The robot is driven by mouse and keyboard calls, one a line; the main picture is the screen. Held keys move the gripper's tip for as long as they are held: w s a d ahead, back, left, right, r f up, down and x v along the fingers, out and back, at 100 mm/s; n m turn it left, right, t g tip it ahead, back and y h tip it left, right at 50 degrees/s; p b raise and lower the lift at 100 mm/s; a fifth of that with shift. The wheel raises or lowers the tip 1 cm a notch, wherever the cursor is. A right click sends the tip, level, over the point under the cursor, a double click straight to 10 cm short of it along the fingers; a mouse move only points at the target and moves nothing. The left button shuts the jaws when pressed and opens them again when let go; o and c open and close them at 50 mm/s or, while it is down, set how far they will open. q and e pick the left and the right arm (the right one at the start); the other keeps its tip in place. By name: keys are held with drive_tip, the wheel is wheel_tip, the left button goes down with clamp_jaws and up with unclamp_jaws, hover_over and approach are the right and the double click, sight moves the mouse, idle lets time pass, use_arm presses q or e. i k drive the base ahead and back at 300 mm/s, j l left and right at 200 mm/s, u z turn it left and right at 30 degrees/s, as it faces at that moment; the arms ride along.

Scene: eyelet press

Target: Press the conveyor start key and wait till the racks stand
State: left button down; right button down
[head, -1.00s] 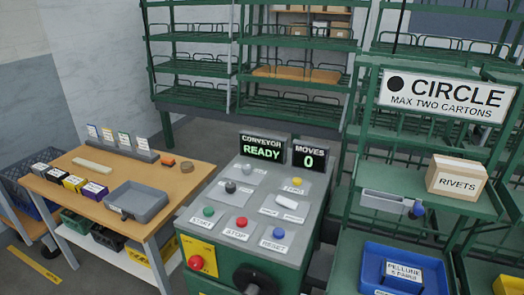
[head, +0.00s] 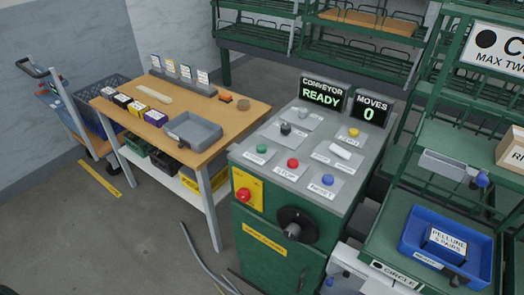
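The green start key (head: 262,148) sits at the left of the front row on the sloped grey top of the control console (head: 250,160). The red stop key (head: 292,162) and blue reset key (head: 327,180) are to its right. The conveyor display (head: 321,94) reads READY and the moves display (head: 371,110) reads 0. The green racks (head: 300,50) stand behind the console, and their shelves look empty except for an orange-brown board (head: 368,22). Neither gripper can be made out in the head view.
A yellow panel with a red button (head: 243,195) and a black rotary handle (head: 297,224) are on the console front. A wooden table (head: 225,117) with a grey tray (head: 195,130) stands left. A blue bin (head: 407,243) is right. Loose cables (head: 205,268) lie on the floor.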

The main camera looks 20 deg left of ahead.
sight(261, 148)
drive_tip(key=i+j+z, duration=0.1)
drive_tip(key=j, duration=0.4)
drive_tip(key=i+j+z, duration=0.15)
drive_tip(key=j, duration=0.4)
drive_tip(key=i+j+z, duration=0.1)
drive_tip(key=j, duration=0.4)
drive_tip(key=i+j+z, duration=0.15)
drive_tip(key=j, duration=0.45)
drive_tip(key=i+j+z, duration=0.1)
drive_tip(key=j, duration=0.45)
